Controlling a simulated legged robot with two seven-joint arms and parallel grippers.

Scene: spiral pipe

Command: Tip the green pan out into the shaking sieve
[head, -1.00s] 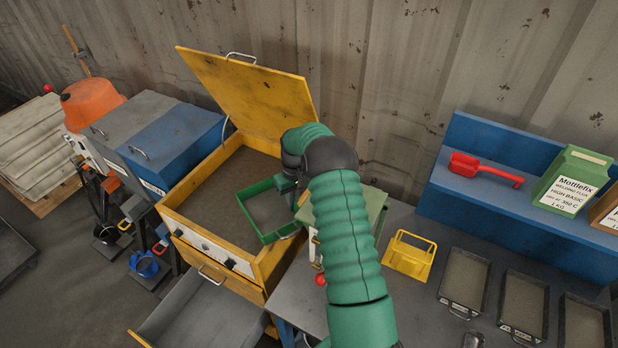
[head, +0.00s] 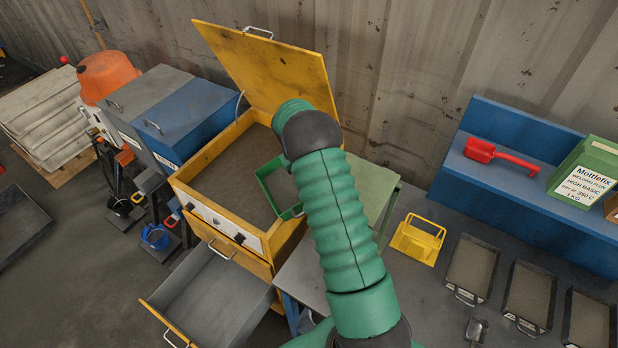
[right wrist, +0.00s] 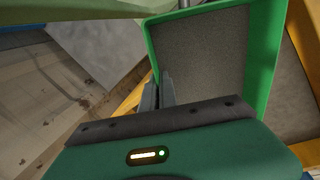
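The green pan (head: 272,181) hangs over the right part of an open yellow box, partly hidden by my right arm. In the right wrist view, the green pan (right wrist: 268,95) holds an even layer of grey-brown grains. My right gripper (right wrist: 158,88) is shut on the pan's near side wall; in the head view my arm hides it. A green-topped unit (head: 372,185) stands to the right of the yellow box, partly behind my arm. I cannot tell for sure whether it is the shaking sieve. My left gripper is not in view.
The yellow box (head: 180,191) holds brown grains and its lid (head: 265,75) stands open behind. A grey drawer (head: 215,300) is pulled out below.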

